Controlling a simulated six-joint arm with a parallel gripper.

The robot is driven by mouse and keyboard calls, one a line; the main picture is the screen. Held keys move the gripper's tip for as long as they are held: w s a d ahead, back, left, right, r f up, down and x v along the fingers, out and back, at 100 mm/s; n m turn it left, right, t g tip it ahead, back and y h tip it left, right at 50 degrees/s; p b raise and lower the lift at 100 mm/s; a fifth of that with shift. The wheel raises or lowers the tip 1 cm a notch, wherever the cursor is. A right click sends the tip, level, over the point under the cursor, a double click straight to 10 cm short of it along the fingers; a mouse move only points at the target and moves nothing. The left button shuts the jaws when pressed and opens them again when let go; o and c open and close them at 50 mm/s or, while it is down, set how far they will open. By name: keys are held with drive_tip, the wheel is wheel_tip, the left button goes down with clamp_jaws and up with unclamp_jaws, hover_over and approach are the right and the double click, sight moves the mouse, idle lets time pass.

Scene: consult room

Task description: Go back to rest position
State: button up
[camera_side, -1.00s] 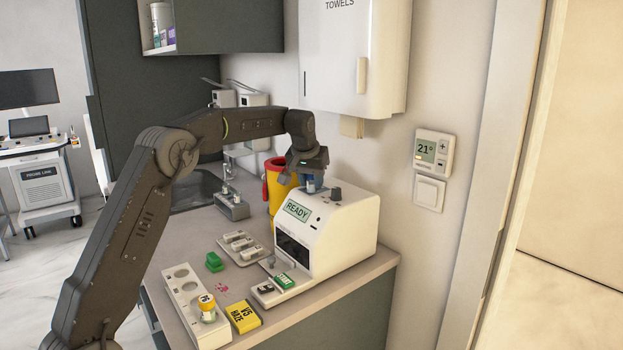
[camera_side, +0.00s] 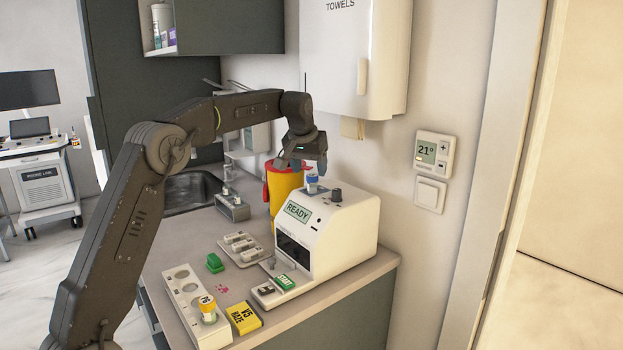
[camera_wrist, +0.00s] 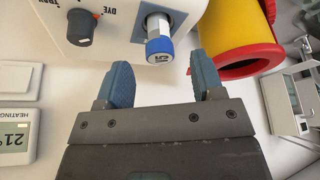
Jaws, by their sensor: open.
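My gripper (camera_side: 302,163) is open and empty, raised a little above the white machine (camera_side: 345,235) whose display reads READY. In the wrist view my gripper's two blue fingertips (camera_wrist: 163,85) are spread apart with nothing between them. A blue-capped vial (camera_side: 312,184) stands in the top of the machine, apart from the fingers.
A yellow bin with a red rim (camera_side: 283,185) stands close behind the machine. A towel dispenser (camera_side: 352,60) hangs on the wall above. A white rack with an orange-capped vial (camera_side: 207,304), a yellow box (camera_side: 243,317) and a slide tray (camera_side: 241,248) lie on the counter. The sink (camera_side: 190,190) is behind.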

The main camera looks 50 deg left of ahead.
drive_tip(key=v, duration=0.9)
